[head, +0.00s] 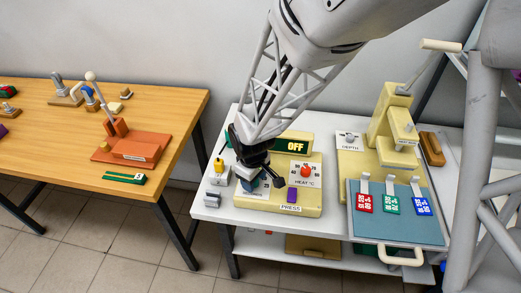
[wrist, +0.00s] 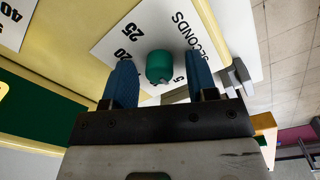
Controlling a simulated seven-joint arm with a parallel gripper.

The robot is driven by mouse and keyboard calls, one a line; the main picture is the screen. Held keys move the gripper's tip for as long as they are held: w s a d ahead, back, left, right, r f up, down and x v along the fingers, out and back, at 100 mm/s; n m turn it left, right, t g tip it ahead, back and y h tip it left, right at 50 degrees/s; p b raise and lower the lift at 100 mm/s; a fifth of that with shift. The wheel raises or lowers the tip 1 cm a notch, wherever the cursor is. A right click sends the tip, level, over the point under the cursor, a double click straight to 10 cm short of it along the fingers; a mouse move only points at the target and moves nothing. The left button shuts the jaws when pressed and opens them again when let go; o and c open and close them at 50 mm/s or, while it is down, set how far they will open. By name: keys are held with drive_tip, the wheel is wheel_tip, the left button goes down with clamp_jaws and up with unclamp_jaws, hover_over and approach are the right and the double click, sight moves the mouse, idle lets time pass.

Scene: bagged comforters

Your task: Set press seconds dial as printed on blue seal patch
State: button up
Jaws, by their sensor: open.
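The seconds dial, a teal-green knob (wrist: 159,67), shows in the wrist view on a white plate printed SECONDS (wrist: 130,48), with 5, 20 and 25 readable. My gripper (head: 265,182) is open, its two blue fingers on either side of the knob with gaps; whether they touch it elsewhere I cannot tell. In the head view the gripper covers the knob on the cream press panel (head: 312,203). The blue seal patch (head: 423,206) lies at the right on a blue-grey plate (head: 395,228), beside red and green patches; its small print is unclear.
A yellow-topped item (head: 218,168) stands close on the left. A wooden table (head: 60,150) stands farther left.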

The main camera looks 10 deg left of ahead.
drive_tip(key=c, duration=0.9)
drive_tip(key=shift+c, duration=0.2)
drive_tip(key=shift+m, duration=0.5)
drive_tip(key=m, duration=0.3)
drive_tip(key=shift+w+m, duration=0.1)
drive_tip(key=shift+m, duration=2.3)
drive_tip(key=o, duration=0.9)
drive_tip(key=shift+o, duration=0.2)
drive_tip(key=shift+r, duration=0.15)
